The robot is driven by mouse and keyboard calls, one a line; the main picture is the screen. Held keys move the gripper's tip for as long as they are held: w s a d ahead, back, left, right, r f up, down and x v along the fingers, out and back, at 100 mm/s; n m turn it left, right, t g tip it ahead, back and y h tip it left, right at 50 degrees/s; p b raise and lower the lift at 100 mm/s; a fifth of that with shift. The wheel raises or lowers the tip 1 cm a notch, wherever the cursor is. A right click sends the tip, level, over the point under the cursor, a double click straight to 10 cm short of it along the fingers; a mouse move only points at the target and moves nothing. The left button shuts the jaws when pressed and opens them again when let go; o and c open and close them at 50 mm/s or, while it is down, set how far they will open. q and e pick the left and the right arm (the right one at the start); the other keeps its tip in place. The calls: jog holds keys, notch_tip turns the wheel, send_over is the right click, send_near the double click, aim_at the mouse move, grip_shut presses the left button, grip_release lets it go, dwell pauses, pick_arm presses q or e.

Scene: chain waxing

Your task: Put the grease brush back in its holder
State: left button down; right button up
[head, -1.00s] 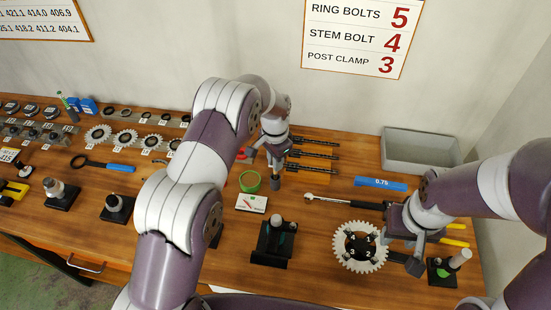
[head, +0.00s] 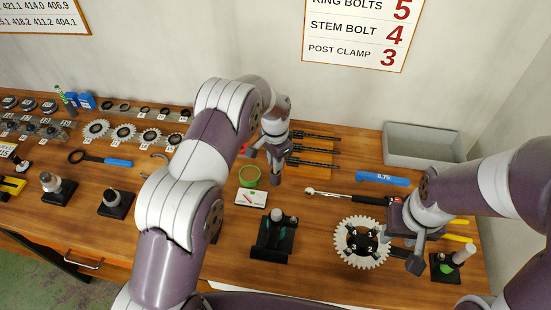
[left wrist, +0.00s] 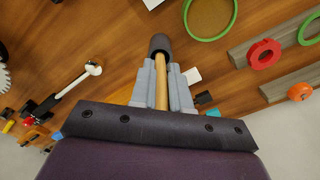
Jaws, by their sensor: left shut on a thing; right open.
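My left gripper (head: 278,155) is shut on the grease brush, above the back middle of the table. In the left wrist view the brush (left wrist: 161,80) has a wooden handle between the fingers and a dark, thick end pointing away from the palm. In the head view its dark end (head: 277,179) hangs below the gripper. A green-rimmed round thing (head: 250,177) is just left of the brush; it also shows in the left wrist view (left wrist: 233,27). I cannot tell which thing is the brush holder. My right gripper (head: 405,248) is open and empty, beside the gear at the right.
A black stand (head: 272,250) is at the front middle, with a pale toothed gear (head: 342,247) to its right. A white card (head: 251,198), a ratchet (head: 335,196), a blue block (head: 381,178) and a grey bin (head: 420,160) are nearby. Dark-shafted tools lie behind the brush.

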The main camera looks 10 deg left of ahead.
pick_arm(q)
jog(key=shift+f, duration=0.1)
jog(key=c, duration=1)
grip_release()
notch_tip(320, 180, up, 5)
jog(key=shift+r+b, duration=0.1)
jog(key=shift+b, duration=1.15)
notch_tip(320, 180, up, 3)
jog(key=shift+r, duration=0.1)
notch_tip(320, 180, up, 4)
jog(key=p, duration=0.4)
jog(key=shift+r, duration=0.2)
jog(key=shift+f, duration=0.1)
